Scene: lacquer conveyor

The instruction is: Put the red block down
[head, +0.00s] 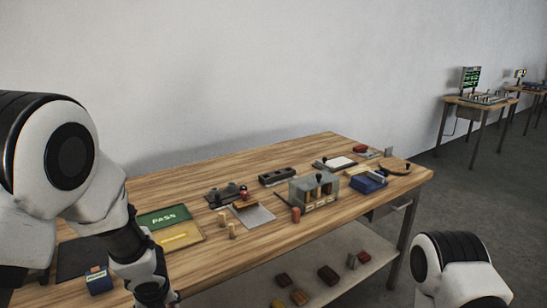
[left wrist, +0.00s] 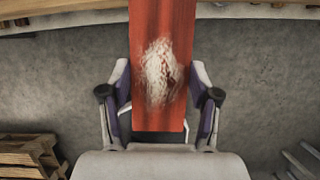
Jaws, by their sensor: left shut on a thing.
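My left gripper (left wrist: 160,84) is shut on the red block (left wrist: 162,28), which sits between its two fingers in the left wrist view. The block is long and flat-faced, with a rough whitish patch (left wrist: 160,70) on the face toward the camera. Its far end runs out of the top of the picture. Below it is grey floor, with a wooden edge at the top. In the head view my left arm reaches down at the left, and its gripper and the block are out of the picture. My right gripper is out of view.
The wooden table (head: 285,235) carries a green PASS tray (head: 164,217), a yellow tray (head: 180,237), a grey fixture box (head: 314,190) and a blue box (head: 369,182). Several small blocks lie on the lower shelf (head: 250,287). A pallet (left wrist: 30,150) stands on the floor.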

